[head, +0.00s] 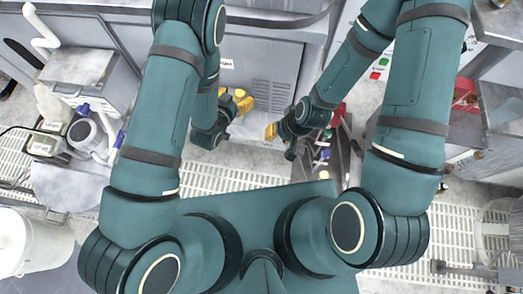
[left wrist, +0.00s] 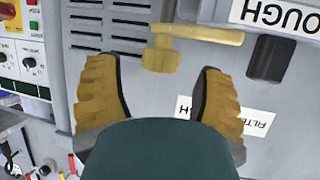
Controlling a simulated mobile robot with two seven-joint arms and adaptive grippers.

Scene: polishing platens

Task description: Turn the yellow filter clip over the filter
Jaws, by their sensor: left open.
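The yellow filter clip (left wrist: 195,34) is in the left wrist view, on a grey cabinet front. It has a long bar reaching right and a short block below its left end. My left gripper (left wrist: 160,100) is open and empty, its two yellow fingers apart, with the clip ahead and between or just beyond the fingertips. In the head view my left gripper (head: 240,103) is at the cabinet front, and the clip cannot be made out there. The filter cannot be told for certain. My right gripper (head: 270,131) is seen from above, its opening unclear.
A dark block (left wrist: 268,57) sticks out right of the clip, near an upside-down ROUGH label (left wrist: 280,16). A FILTER label (left wrist: 228,116) is below. Vent slots (left wrist: 110,25) and a control panel (left wrist: 25,50) lie left. A dark bench with coloured bottles (head: 325,150) stands near my right gripper.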

